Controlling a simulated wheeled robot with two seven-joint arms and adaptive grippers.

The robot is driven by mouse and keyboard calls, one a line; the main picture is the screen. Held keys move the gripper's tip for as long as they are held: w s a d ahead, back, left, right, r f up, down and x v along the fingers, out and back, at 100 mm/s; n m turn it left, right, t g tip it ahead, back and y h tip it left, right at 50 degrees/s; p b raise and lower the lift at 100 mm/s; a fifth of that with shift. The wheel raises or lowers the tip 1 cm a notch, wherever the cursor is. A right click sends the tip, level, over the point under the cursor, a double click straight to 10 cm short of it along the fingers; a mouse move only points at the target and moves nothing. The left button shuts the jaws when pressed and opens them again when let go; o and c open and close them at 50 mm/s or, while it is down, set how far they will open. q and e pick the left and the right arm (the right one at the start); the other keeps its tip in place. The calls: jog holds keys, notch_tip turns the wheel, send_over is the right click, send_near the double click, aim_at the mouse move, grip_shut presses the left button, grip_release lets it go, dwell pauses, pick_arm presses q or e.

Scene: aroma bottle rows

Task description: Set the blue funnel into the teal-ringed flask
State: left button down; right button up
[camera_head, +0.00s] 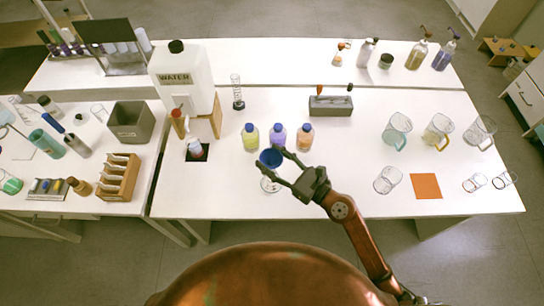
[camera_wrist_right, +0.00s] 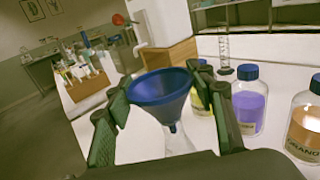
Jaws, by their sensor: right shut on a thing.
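The blue funnel (camera_head: 269,158) is between the fingers of my right gripper (camera_head: 273,163), which is shut on it. In the right wrist view the funnel (camera_wrist_right: 163,88) has its wide mouth up, slightly tilted, with its spout pointing down. A clear glass flask (camera_head: 270,186) stands on the table directly below the funnel; it also shows under the spout in the wrist view (camera_wrist_right: 180,143). I cannot make out a teal ring on it, nor whether the spout is inside its neck. My left gripper is not in view.
Yellow (camera_head: 250,136), purple (camera_head: 277,137) and orange (camera_head: 305,137) bottles stand close behind the funnel. A white water container (camera_head: 182,75) stands at the back left. Glass jugs (camera_head: 397,131) and an orange mat (camera_head: 426,186) are on the right. The table's front middle is clear.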

jog(key=shift+f, duration=0.3)
jog(key=o, duration=1)
jog(key=shift+r, duration=0.1)
jog(key=shift+d, duration=0.1)
jog(key=v, duration=1.2)
